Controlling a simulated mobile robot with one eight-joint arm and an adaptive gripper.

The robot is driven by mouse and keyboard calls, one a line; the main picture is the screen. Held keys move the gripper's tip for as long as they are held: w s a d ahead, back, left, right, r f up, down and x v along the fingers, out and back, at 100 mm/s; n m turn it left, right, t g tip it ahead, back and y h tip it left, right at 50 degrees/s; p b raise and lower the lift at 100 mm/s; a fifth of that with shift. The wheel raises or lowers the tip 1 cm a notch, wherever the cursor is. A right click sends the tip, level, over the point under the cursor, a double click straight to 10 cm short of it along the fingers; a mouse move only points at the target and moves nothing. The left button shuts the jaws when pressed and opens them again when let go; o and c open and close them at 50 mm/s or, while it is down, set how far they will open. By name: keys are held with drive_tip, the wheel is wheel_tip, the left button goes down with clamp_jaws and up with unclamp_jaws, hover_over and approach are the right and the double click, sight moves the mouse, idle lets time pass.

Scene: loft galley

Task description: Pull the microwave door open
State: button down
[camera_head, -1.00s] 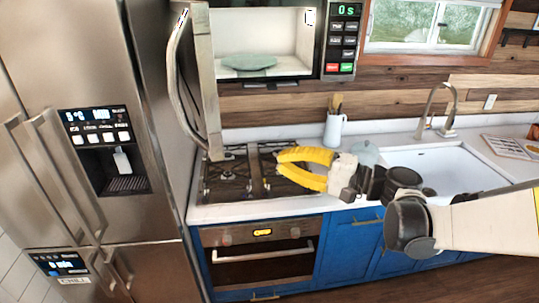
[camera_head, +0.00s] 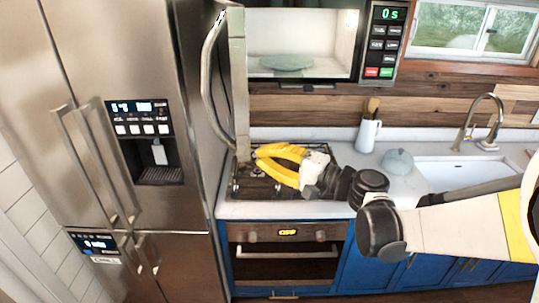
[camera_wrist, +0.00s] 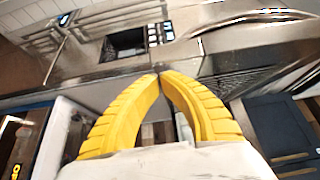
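The microwave (camera_head: 384,45) is above the stove. Its door (camera_head: 238,85) stands wide open, swung out at the left, and the lit cavity (camera_head: 300,40) with a pale green plate (camera_head: 286,61) shows. The curved door handle (camera_head: 209,90) is on the door's left side in the picture. My gripper (camera_head: 256,157) has yellow fingers and appears just right of the door's lower end, over the stove; I cannot tell whether it touches the door. In the wrist view the fingertips (camera_wrist: 159,76) meet, with nothing seen between them.
The steel fridge (camera_head: 160,215) stands close at the left. Below are the stove (camera_head: 245,185) and oven (camera_head: 285,262). A white jug (camera_head: 368,135), a round grey-blue object (camera_head: 397,161) and the sink (camera_head: 455,175) are to the right.

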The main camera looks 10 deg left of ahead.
drive_tip(key=s+a, duration=0.3)
drive_tip(key=a, duration=0.3)
drive_tip(key=s+a+b, duration=0.1)
drive_tip(key=s+a, duration=0.2)
drive_tip(key=a, duration=0.4)
drive_tip(key=shift+s+a, duration=0.25)
drive_tip(key=shift+d+b, duration=0.1)
drive_tip(key=shift+b, duration=0.2)
